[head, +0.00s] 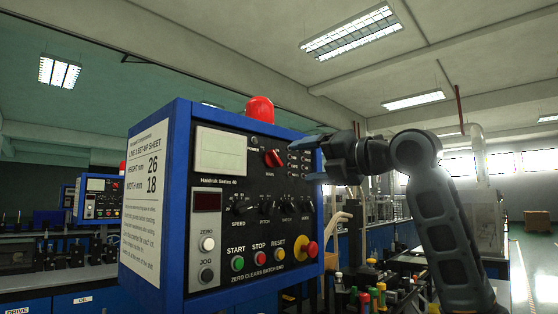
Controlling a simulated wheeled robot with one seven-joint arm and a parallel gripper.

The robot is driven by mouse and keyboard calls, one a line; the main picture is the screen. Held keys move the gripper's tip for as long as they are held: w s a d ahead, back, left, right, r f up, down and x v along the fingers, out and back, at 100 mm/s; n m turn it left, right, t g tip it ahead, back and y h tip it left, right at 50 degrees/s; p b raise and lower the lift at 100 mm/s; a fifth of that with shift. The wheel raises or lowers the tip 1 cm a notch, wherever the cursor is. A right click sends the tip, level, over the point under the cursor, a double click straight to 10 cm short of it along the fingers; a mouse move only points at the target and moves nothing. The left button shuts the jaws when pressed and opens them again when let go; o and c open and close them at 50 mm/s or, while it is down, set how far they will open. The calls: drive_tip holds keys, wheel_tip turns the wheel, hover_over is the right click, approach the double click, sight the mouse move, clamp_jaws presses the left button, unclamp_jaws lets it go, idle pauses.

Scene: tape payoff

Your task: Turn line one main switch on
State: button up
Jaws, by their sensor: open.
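The line one control box (185,200) is blue with a black front panel and fills the middle of the head view. A sheet (146,200) headed "LINE 1 SET-UP SHEET" is on its left side. The red rotary switch (273,158), which looks like the main switch, sits on the upper panel, right of a pale blank display (222,152). Its small label is too small to read, and I cannot tell its set position surely. My gripper (309,160) is open and empty, right of the red switch and apart from it in the picture, pointing left.
Several black knobs (264,206), START (237,263), STOP (259,258) and RESET (279,255) buttons and a red mushroom button (312,249) sit lower on the panel. A red beacon (260,109) tops the box. A similar blue box (99,198) stands farther left.

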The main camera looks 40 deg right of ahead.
sight(278, 158)
drive_tip(key=shift+n, duration=0.5)
drive_tip(key=shift+w+r+p, duration=0.3)
drive_tip(key=shift+w, duration=0.95)
drive_tip(key=shift+w+r+p, duration=0.25)
drive_tip(key=shift+w, duration=0.95)
drive_tip(key=shift+w+r+p, duration=0.3)
drive_tip(key=shift+w, duration=0.95)
drive_tip(key=shift+c, duration=0.4)
drive_tip(key=c, duration=1)
drive_tip(key=shift+o, duration=0.2)
